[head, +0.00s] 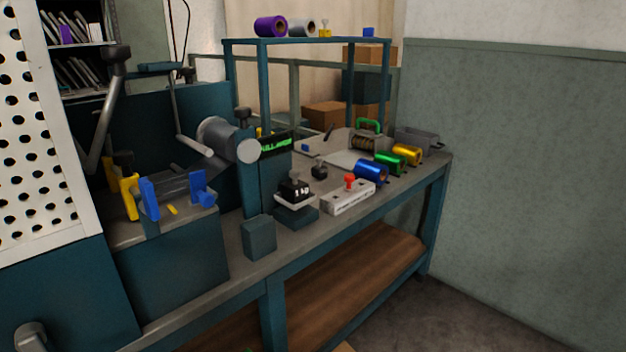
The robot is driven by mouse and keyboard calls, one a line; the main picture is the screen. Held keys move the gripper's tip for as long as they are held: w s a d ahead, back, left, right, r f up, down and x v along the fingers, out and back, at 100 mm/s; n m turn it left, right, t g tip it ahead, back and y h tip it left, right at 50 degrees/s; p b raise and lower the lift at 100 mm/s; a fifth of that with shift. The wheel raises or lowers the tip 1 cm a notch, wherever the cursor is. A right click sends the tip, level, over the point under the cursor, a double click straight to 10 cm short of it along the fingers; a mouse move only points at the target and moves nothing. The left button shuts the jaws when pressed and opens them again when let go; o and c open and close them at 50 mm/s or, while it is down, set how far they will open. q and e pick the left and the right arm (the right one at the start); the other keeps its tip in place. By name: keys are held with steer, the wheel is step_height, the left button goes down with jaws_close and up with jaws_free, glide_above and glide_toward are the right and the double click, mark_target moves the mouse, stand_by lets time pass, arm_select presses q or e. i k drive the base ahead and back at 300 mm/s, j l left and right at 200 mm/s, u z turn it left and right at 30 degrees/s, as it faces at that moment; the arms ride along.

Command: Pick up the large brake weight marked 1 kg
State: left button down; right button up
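A black block-shaped weight (295,188) with white marking that looks like "1 k" sits on a pale plate (294,203) above a dark teal base on the workbench. The end of the marking is too small to read. A smaller black weight (319,172) stands behind it to the right, apart from it. Neither of my grippers shows in the head view.
A white block with a red knob (349,196) stands right of the weight. A teal box (258,237) stands in front left. Blue (372,171), green (391,158) and gold (407,152) foil rolls lie farther right. A machine with a large roller (220,135) stands left.

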mark_target(295, 190)
steer(key=i+l+u, duration=0.1)
steer(key=u, duration=0.3)
steer(key=l+u, duration=0.35)
steer(key=i+l+u, duration=0.1)
steer(key=l+u, duration=0.25)
steer(key=l, duration=0.75)
steer(key=l+u, duration=0.15)
steer(key=l, duration=0.95)
